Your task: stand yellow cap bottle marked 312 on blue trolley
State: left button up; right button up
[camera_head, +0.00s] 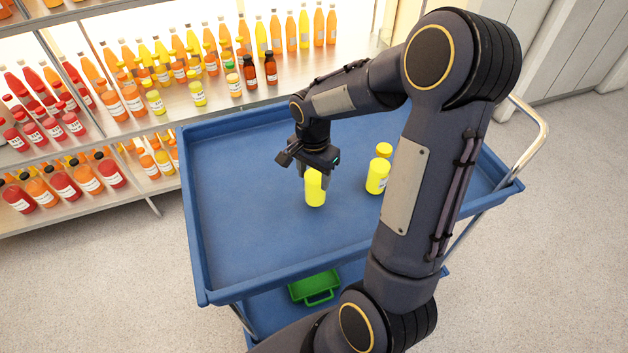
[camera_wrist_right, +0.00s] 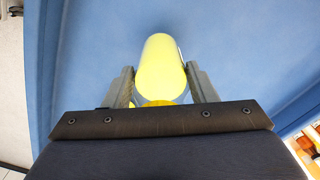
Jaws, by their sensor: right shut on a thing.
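My right gripper (camera_head: 315,165) is over the blue trolley (camera_head: 240,220) and shut on a yellow bottle (camera_head: 315,190). In the right wrist view the bottle (camera_wrist_right: 160,72) sits between the two fingers, with a bit of its yellow cap showing at the gripper's edge. The bottle looks upright in the head view, at or just above the trolley top; I cannot tell if it touches. No number can be read on it. A second yellow bottle with a yellow cap (camera_head: 377,178) stands on the trolley to the right, partly beside my arm. My left gripper is not in view.
A shelf (camera_head: 185,105) with several rows of red, orange and yellow bottles stands behind and left of the trolley. A green basket (camera_head: 316,288) is on the trolley's lower level. The trolley top's left side is clear. A metal handle (camera_head: 530,125) is at its right.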

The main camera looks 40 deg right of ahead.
aim_at(314, 183)
jog(key=shift+f, duration=1.55)
jog(key=shift+f, duration=0.2)
jog(key=o, duration=1.1)
jog(key=shift+o, duration=0.2)
jog(key=shift+r, duration=0.1)
